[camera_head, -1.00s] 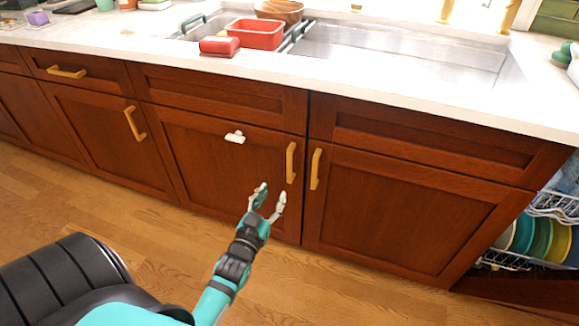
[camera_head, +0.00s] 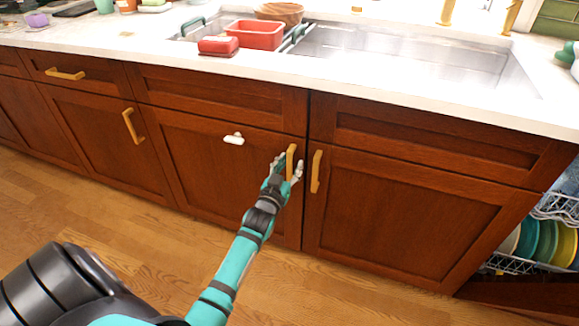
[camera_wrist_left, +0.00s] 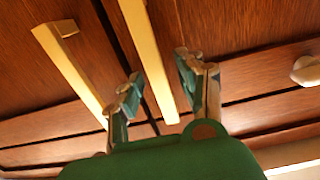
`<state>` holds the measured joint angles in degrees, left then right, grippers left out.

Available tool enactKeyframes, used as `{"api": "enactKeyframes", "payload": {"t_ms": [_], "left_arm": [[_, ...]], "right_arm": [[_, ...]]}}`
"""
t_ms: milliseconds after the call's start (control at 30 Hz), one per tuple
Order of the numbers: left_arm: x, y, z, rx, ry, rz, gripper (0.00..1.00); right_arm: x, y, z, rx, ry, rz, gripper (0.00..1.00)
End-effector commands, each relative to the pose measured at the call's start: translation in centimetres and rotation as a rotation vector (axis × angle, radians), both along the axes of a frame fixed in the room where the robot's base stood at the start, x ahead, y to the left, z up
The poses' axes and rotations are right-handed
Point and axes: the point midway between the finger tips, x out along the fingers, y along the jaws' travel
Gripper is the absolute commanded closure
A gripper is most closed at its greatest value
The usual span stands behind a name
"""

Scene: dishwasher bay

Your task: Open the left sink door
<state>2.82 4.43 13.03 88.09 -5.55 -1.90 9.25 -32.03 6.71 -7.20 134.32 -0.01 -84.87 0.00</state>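The left sink door (camera_head: 215,170) is dark reddish wood and is shut. Its upright gold handle (camera_head: 291,160) is near the door's right edge. My left gripper (camera_head: 287,166) is at this handle, with a finger on either side. In the left wrist view the handle (camera_wrist_left: 150,60) runs between the two spread fingers of my left gripper (camera_wrist_left: 163,90), with gaps on both sides. I see no closed grip on it. My right gripper is not in view.
The right sink door (camera_head: 400,215) is shut, with its gold handle (camera_head: 316,171) close beside. A white fixture (camera_head: 234,139) sits high on the left door. A dish rack (camera_head: 555,206) with plates stands at far right. The wooden floor (camera_head: 150,235) before the doors is clear.

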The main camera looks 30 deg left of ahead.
Motion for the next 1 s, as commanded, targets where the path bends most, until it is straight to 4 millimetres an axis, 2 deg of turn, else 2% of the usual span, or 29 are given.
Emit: {"api": "enactKeyframes", "payload": {"t_ms": [67,367,1000], "left_arm": [[-0.01,0.01,0.01,0.000,0.000,0.000,0.62],[-0.03,-0.01,0.01,0.000,0.000,0.000,0.99],[-0.04,-0.05,-0.01,0.000,0.000,-0.001,1.00]], "right_arm": [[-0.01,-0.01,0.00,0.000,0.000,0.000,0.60],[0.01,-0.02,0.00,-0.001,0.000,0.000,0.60],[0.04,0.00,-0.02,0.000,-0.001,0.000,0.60]]}}
